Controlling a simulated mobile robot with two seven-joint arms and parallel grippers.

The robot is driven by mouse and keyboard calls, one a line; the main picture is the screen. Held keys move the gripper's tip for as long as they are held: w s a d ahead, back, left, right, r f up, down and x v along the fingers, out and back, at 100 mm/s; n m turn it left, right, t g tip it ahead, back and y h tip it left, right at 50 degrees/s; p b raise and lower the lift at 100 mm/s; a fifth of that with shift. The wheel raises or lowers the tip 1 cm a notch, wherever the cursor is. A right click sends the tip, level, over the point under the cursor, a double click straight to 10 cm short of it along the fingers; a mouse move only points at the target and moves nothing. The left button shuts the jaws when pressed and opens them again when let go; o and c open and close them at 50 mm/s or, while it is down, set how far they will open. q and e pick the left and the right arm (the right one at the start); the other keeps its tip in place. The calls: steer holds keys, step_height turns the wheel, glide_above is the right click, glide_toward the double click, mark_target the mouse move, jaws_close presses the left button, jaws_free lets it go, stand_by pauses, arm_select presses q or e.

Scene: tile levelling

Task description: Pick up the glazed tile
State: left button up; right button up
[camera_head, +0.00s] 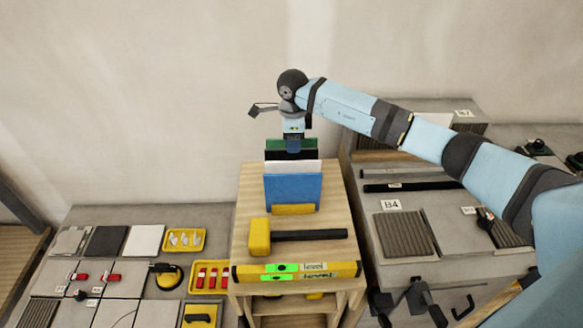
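Several tiles stand upright one behind another in a yellow holder (293,210) on the wooden stand. A blue tile (292,188) is in front, a white tile (278,167) shows behind it, and a green tile (276,144) with a dark one is at the back. I cannot tell which of them is the glazed one. My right gripper (293,147) points down at the top edge of the rear tiles and hides part of the green one. Its fingers are too small and dark to tell whether they are open, shut or touching a tile. My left gripper is not in view.
A yellow mallet (258,238) and a level (298,270) lie on the stand (340,205) before the tiles. Left is a grey bench (205,222) with flat tiles and yellow trays. Right is a grey cabinet (455,262) with ribbed tiles. My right arm spans above it.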

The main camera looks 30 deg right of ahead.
steer(key=f, duration=0.4)
steer(key=shift+a+p, duration=0.25)
steer(key=shift+p, duration=0.15)
jaws_close()
